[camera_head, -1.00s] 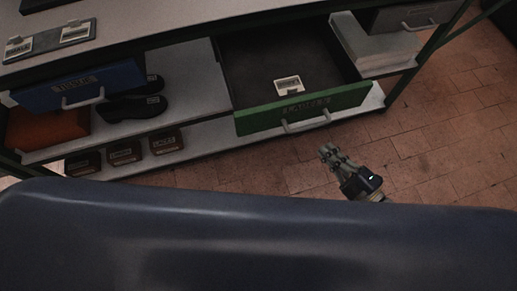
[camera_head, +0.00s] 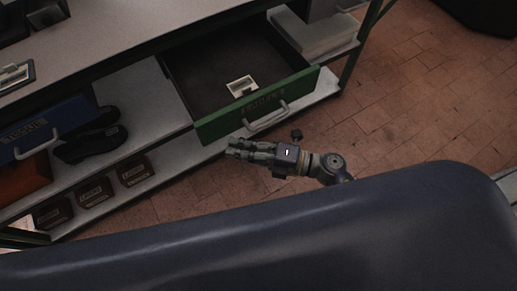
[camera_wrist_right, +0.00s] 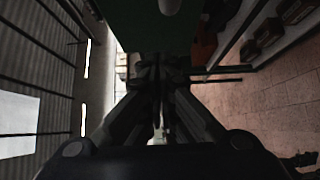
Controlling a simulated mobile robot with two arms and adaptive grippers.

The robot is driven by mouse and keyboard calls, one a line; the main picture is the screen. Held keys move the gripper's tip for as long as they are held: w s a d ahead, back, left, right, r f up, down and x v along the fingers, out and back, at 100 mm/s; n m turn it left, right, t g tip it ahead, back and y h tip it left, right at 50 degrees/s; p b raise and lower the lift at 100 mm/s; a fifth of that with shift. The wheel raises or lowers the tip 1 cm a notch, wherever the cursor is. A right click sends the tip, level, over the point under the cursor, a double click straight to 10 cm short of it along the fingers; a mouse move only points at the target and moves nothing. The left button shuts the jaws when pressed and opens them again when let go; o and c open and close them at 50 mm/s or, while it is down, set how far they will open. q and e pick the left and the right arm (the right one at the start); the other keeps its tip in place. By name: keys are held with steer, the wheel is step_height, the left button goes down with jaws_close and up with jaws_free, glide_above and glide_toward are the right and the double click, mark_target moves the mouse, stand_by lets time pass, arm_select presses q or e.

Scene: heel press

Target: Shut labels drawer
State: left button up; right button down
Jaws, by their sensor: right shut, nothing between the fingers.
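The green-fronted drawer (camera_head: 255,105) is pulled well out from under the bench top; the lettering on its front is too blurred to read for sure. A small white item (camera_head: 241,86) lies inside, and a pale bar handle (camera_head: 267,116) is on the front. My right gripper (camera_head: 236,147) is shut and empty, just in front of and below the drawer's left part; I cannot tell if it touches. In the right wrist view the green front (camera_wrist_right: 152,30) fills the top centre, beyond the shut fingers (camera_wrist_right: 157,72). My left gripper is not in view.
A blue drawer (camera_head: 40,130) marked TISSUE sits at the left. Black shoes (camera_head: 90,143) rest on the shelf, with several small dark boxes (camera_head: 94,191) below. A pale stack (camera_head: 315,36) stands right of the green drawer.

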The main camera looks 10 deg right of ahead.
steer(key=shift+w+a, duration=0.2)
steer(key=shift+w, duration=0.6)
steer(key=shift+w+a, duration=0.15)
steer(key=shift+w, duration=0.65)
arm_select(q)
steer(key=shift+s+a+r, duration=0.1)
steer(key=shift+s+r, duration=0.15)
